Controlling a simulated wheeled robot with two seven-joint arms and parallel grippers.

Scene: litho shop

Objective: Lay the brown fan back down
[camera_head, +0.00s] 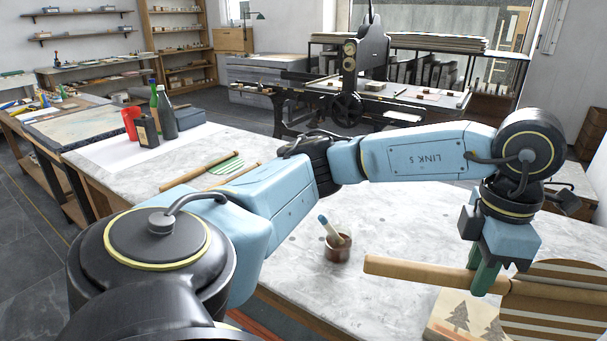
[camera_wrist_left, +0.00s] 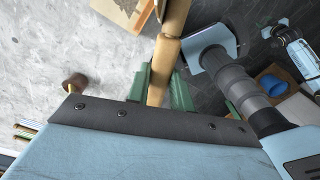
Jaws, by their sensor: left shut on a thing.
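The brown fan (camera_head: 555,308) has a round face with brown and white stripes and a long wooden handle. It is at the right of the head view, its handle pointing left, and the picture's edge cuts off part of its face. My left gripper (camera_head: 486,277) points down with its green fingers shut on the handle. In the left wrist view the handle (camera_wrist_left: 165,50) passes between the fingers (camera_wrist_left: 160,88). The fan overlaps a board with tree prints (camera_head: 462,318); I cannot tell the gap below it.
A brown jar with a blue-tipped brush (camera_head: 337,247) stands on the marble table (camera_head: 370,215), left of the handle. A green-striped fan (camera_head: 226,165) lies farther back left, near several bottles (camera_head: 165,112). Bare tabletop lies between the jar and the back edge.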

